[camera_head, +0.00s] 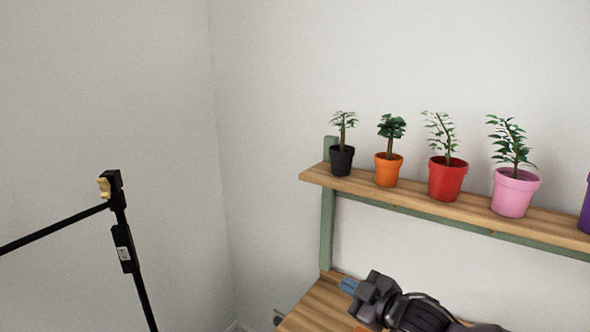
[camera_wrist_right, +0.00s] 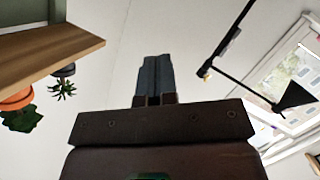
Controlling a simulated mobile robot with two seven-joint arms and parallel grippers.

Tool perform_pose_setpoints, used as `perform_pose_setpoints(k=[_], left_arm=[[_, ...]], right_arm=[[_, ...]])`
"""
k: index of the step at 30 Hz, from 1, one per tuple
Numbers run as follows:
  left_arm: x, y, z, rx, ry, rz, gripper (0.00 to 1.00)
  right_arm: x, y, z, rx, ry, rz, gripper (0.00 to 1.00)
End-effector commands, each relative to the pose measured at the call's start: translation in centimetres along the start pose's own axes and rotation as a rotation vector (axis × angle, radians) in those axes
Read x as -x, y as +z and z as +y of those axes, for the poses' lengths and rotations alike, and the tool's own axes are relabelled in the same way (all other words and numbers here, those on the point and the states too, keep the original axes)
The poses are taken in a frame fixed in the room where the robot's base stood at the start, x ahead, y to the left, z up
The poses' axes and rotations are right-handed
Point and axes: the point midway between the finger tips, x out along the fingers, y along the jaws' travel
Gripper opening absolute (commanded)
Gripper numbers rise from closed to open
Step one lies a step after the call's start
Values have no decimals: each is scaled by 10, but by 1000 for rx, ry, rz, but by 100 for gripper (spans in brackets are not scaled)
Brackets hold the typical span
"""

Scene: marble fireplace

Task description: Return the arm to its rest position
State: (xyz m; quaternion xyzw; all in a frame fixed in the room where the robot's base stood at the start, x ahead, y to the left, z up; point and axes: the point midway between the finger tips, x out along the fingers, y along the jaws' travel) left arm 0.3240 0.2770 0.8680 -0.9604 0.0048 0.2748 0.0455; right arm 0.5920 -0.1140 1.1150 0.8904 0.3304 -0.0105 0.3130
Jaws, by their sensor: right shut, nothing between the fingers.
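My right gripper (camera_head: 348,286) comes in from the lower right in the head view, over the wooden tabletop and below the plant shelf. Its blue-grey fingers point left. In the right wrist view the fingers (camera_wrist_right: 154,80) lie together with nothing between them. My left gripper is not in view.
A wooden shelf (camera_head: 310,174) holds a black pot (camera_head: 342,161), an orange pot (camera_head: 388,170), a red pot (camera_head: 447,180) and a pink pot (camera_head: 515,193) with plants. A wooden tabletop (camera_head: 312,308) lies below. A black stand (camera_head: 142,290) is at the left.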

Motion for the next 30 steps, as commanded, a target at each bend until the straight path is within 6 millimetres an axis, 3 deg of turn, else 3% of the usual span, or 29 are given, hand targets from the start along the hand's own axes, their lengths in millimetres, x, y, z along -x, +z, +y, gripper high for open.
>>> perform_pose_setpoints(k=[8,17,24,30], left_arm=[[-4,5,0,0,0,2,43],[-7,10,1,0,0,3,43],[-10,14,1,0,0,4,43],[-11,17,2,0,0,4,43]], right_arm=[[33,51,-28,-214,161,-4,0],[94,134,-67,-415,334,-132,0],[164,206,-122,-574,443,-311,0],[217,245,-177,-690,485,-446,0]])
